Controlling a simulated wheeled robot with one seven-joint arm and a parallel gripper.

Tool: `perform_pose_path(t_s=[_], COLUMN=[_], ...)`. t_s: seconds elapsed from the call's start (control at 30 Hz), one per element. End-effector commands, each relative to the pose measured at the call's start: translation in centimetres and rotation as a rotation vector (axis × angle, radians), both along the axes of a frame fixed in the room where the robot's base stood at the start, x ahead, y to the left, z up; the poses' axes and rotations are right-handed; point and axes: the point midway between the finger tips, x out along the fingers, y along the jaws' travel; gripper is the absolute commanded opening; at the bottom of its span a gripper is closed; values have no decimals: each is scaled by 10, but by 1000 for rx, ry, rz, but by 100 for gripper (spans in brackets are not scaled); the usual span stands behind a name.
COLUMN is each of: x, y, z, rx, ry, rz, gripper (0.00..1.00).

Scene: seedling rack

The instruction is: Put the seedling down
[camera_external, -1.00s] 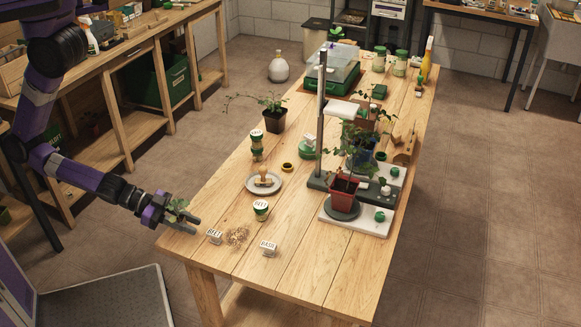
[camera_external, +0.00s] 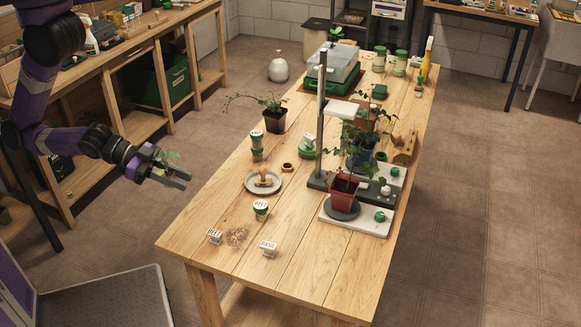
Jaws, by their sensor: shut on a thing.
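The seedling (camera_external: 169,156) is a small green leafy sprig at my gripper. My gripper (camera_external: 184,179) is shut on it and holds it in the air, left of the table's left edge. Its lower part is hidden by the fingers. The wooden table (camera_external: 205,222) is to the right of my gripper. A small white sign (camera_external: 214,236) that seems to read BEET and another white sign (camera_external: 268,248) that seems to read BASIL stand at the near end. A loose brown pile (camera_external: 237,237) lies between them.
A green-and-white jar (camera_external: 261,209), a plate with a stamp-like wooden item (camera_external: 263,184) and stacked jars (camera_external: 257,144) stand along the left side. A red-potted plant (camera_external: 343,192) and a tall post (camera_external: 320,120) stand on the right.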

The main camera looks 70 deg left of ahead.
Motion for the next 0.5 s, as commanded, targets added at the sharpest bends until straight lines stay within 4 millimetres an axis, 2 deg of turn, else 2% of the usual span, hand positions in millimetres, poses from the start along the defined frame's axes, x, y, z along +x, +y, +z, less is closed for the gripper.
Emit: perform_pose_path(t_s=[0.17,0.5], x=[18,79], y=[-15,-50], z=[2,18], rx=[-10,-7], ry=[-17,-9], rz=[-3,-3], gripper=[0,0])
